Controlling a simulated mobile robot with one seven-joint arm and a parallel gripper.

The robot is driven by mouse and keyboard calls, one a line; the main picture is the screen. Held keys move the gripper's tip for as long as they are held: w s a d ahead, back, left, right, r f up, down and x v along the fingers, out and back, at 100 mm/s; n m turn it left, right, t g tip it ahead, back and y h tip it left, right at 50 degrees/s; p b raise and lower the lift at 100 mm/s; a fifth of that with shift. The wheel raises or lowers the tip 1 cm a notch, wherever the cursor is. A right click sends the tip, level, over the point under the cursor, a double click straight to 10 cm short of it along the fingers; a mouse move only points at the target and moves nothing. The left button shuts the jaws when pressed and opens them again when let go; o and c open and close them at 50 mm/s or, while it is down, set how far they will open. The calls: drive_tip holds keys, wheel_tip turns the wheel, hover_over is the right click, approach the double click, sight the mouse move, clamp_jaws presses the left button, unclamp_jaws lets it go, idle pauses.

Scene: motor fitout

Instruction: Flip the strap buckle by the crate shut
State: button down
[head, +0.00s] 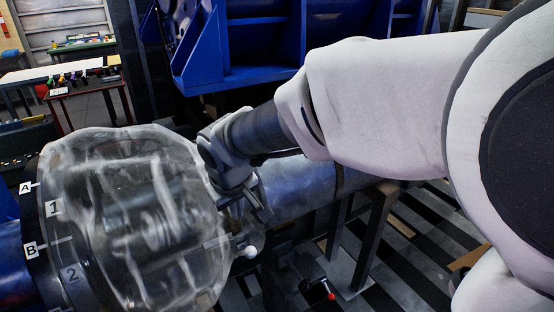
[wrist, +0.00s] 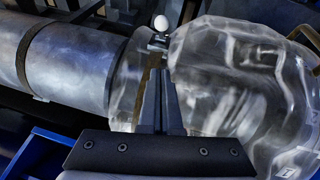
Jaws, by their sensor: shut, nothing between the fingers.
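A small lever with a white ball knob (head: 250,252) sits at the right edge of a clear wrapped drum (head: 130,215). It looks like the strap buckle, and its knob also shows in the wrist view (wrist: 161,22). A brown strap (wrist: 152,72) runs down the wrap's edge behind my fingers. My gripper (head: 262,212) is shut and empty, close above and beside the lever. In the wrist view its fingertips (wrist: 160,72) point toward the lever base, just below the knob. I cannot tell whether they touch it. The buckle's plate is too small to read. I cannot pick out a crate for certain.
A grey metal cylinder (head: 290,190) with a dark band extends right from the drum. A red-tipped lever (head: 331,296) stands low at the front. A large blue frame (head: 240,75) rises behind my arm. Tables with small items stand at the far left.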

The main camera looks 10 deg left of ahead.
hover_over(247, 250)
drive_tip(key=a, duration=0.2)
wheel_tip(247, 250, down, 10)
drive_tip(key=shift+w+d+f, duration=0.15)
drive_tip(key=shift+d+f, duration=0.55)
drive_tip(key=shift+f, duration=0.2)
drive_tip(key=shift+d+f, duration=0.25)
drive_tip(key=shift+f, duration=0.25)
drive_tip(key=shift+f+b, duration=0.15)
drive_tip(key=shift+b, duration=0.3)
